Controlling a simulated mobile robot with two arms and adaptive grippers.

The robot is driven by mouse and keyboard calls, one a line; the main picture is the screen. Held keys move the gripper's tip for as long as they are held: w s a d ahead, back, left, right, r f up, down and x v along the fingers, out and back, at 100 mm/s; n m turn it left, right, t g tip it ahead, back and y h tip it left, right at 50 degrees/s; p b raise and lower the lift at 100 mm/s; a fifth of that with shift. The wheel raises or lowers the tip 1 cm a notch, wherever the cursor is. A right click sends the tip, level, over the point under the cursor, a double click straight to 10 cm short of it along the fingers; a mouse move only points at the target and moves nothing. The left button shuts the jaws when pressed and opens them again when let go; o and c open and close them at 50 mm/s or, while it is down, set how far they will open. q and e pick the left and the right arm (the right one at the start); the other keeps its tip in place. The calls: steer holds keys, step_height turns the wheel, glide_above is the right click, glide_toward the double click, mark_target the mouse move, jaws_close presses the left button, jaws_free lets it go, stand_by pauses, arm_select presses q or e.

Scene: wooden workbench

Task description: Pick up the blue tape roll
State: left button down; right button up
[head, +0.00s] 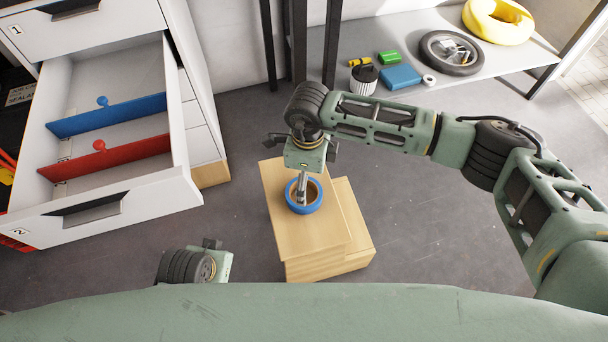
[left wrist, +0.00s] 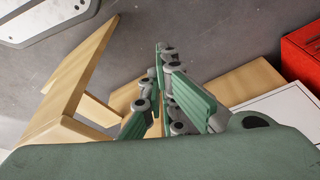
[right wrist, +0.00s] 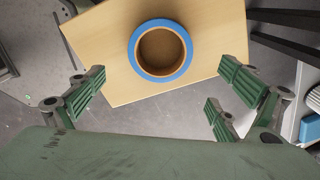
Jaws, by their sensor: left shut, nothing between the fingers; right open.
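The blue tape roll (head: 303,210) lies flat on the top of a small wooden step (head: 325,237). In the right wrist view the roll (right wrist: 187,50) shows as a blue ring with a brown core, ahead of the fingers. My right gripper (head: 302,186) points down over the roll in the head view. In the right wrist view my right gripper (right wrist: 160,85) is open and empty, its fingers spread wide. My left gripper (left wrist: 163,98) is shut and empty, away from the roll. In the head view only part of the left wrist shows at the lower left.
An open drawer (head: 115,205) with blue and red dividers stands at the left. A grey shelf (head: 440,97) at the back right holds a yellow ring (head: 498,22), a wheel (head: 452,68) and small items. The floor right of the step is clear.

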mark_target(313, 183)
step_height(313, 183, down, 6)
steer(key=shift+a+f+b, duration=0.15)
steer(key=shift+f+b, duration=0.05)
steer(key=shift+b, duration=0.45)
steer(key=shift+f, duration=0.55)
arm_select(q)
steer(key=v, duration=0.5)
steer(key=shift+w+r, duration=0.2)
steer(key=shift+w, duration=0.1)
arm_select(e)
steer(key=shift+c, duration=0.4)
steer(key=c, duration=1.2)
steer(key=shift+r, duration=0.15)
steer(key=shift+c, duration=0.2)
